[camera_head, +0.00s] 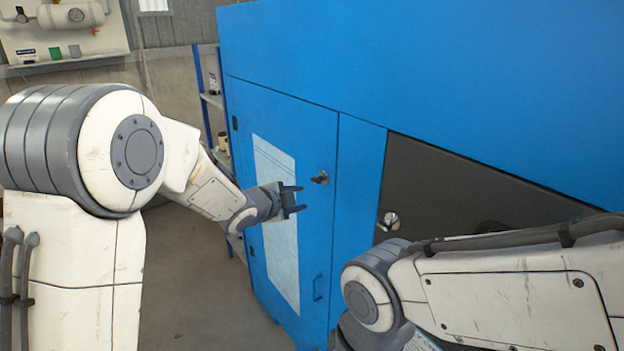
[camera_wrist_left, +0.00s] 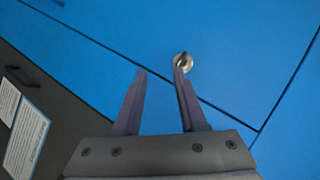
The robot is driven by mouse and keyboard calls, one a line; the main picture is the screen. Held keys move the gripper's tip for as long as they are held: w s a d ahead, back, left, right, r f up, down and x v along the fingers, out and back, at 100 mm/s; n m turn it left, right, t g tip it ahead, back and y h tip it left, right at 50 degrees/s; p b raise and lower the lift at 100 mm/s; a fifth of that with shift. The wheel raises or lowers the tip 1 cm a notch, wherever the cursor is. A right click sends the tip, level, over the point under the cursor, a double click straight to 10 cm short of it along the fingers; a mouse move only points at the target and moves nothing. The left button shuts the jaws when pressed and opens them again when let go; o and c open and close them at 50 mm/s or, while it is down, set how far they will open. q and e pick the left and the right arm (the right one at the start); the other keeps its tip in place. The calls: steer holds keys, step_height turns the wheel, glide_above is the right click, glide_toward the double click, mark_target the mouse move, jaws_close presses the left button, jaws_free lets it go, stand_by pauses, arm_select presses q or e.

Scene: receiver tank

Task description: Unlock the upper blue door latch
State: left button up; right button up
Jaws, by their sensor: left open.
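The upper latch (camera_head: 320,178) is a small metal knob on the blue door (camera_head: 313,235), near the door's right seam. My left gripper (camera_head: 301,198) is open and empty, just left of and slightly below the latch in the head view. In the left wrist view the round metal latch (camera_wrist_left: 183,60) shows just beyond the tip of the right finger, which partly covers it. The open left gripper (camera_wrist_left: 159,71) has nothing between its fingers, and the latch lies outside the gap. I cannot tell whether the fingertip touches it. My right gripper is out of view.
A dark panel (camera_head: 440,185) with another metal latch (camera_head: 389,221) is to the right. A shelf rack (camera_head: 213,100) stands behind left. Floor is clear at lower left.

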mark_target(313, 181)
arm_select(q)
steer(key=w+a+m+h+p, duration=0.1)
steer(key=w+a+m+h, duration=0.25)
steer(key=m+h, duration=0.55)
steer(key=shift+m+g+y, duration=0.4)
steer(key=shift+m, duration=0.1)
steer(key=p+x, duration=0.1)
steer(key=x, duration=0.1)
steer(key=p+x, duration=0.2)
steer(key=x, duration=0.1)
steer(key=p+x, duration=0.1)
steer(key=x, duration=0.1)
steer(key=shift+w+d+f, duration=0.15)
steer(key=shift+w+f, duration=0.1)
steer(key=shift+w, duration=0.05)
steer(key=shift+w+d+f+p, duration=0.1)
steer(key=shift+w+d+p, duration=0.25)
steer(key=shift+d, duration=0.1)
jaws_close()
